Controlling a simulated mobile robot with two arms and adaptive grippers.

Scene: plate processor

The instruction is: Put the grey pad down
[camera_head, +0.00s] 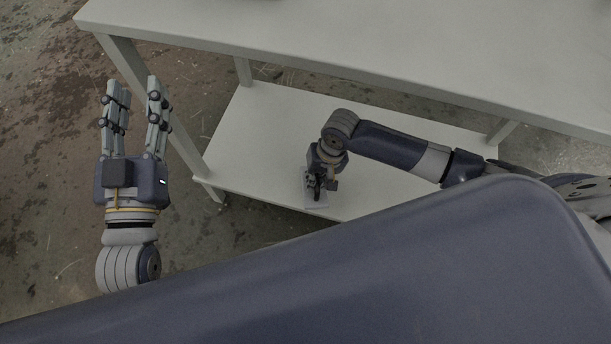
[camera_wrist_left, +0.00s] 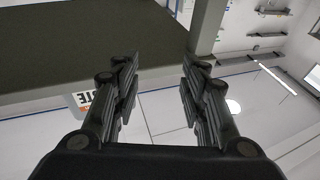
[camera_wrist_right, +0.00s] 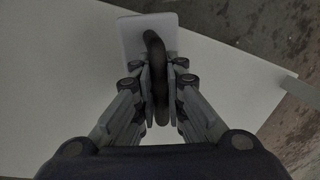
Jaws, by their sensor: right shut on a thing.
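The grey pad (camera_wrist_right: 134,38) is a light flat plate with rounded corners and a dark curved handle (camera_wrist_right: 154,42) standing on it. My right gripper (camera_wrist_right: 160,85) is shut on the handle in the right wrist view. In the head view the pad (camera_head: 317,202) shows below my right gripper (camera_head: 318,190), over the lower shelf (camera_head: 260,140) near its front edge. I cannot tell whether the pad touches the shelf. My left gripper (camera_head: 132,88) is open and empty, left of the table; its spread fingers also show in the left wrist view (camera_wrist_left: 160,85).
The white tabletop (camera_head: 350,35) lies above the lower shelf, and my right arm reaches in under its front edge. A table leg (camera_head: 150,100) stands just right of my left gripper. The shelf around the pad is bare. Stained floor (camera_head: 50,130) is open at left.

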